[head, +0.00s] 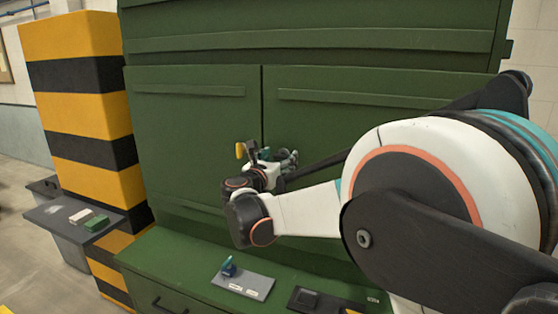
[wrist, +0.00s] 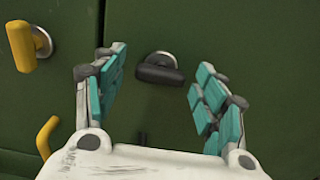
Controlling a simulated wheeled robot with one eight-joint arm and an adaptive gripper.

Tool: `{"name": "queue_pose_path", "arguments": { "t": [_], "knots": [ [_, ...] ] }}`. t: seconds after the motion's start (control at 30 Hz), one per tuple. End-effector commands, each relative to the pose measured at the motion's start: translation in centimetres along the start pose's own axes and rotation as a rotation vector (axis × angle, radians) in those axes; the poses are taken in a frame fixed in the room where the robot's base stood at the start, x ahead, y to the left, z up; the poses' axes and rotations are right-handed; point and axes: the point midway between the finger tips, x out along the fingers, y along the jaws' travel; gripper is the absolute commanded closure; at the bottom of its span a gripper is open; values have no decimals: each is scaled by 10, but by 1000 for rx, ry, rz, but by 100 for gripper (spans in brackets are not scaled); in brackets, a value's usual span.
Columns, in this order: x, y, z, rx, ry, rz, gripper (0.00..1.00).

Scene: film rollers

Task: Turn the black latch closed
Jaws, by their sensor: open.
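The black latch (wrist: 160,70) shows in the wrist view on the dark green cabinet front, just right of the door seam. Its black handle lies roughly level, tilted slightly, over a pale round base. My gripper (wrist: 160,84) is open, with one teal-padded finger on each side of the latch and apart from it. In the head view my gripper (head: 277,158) is in front of the green cabinet doors (head: 190,130) near their seam. The black latch is hidden there behind my gripper.
A yellow latch (wrist: 22,45) is left of the seam, and it also shows in the head view (head: 240,150). A yellow hook-like handle (wrist: 47,138) is lower left. A green ledge below holds a grey plate (head: 243,284) with a blue item. A striped pillar (head: 85,120) stands left.

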Motion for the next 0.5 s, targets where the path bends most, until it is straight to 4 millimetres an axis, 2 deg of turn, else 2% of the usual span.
{"name": "queue_pose_path", "arguments": {
  "t": [0.07, 0.2, 0.27, 0.5],
  "knots": [
    [0, 0, 0, 0, 0, 0, 35],
    [0, 0, 0, 0, 0, 0, 67],
    [0, 0, 0, 0, 0, 0, 79],
    [0, 0, 0, 7, 0, 0, 79]
  ]
}}
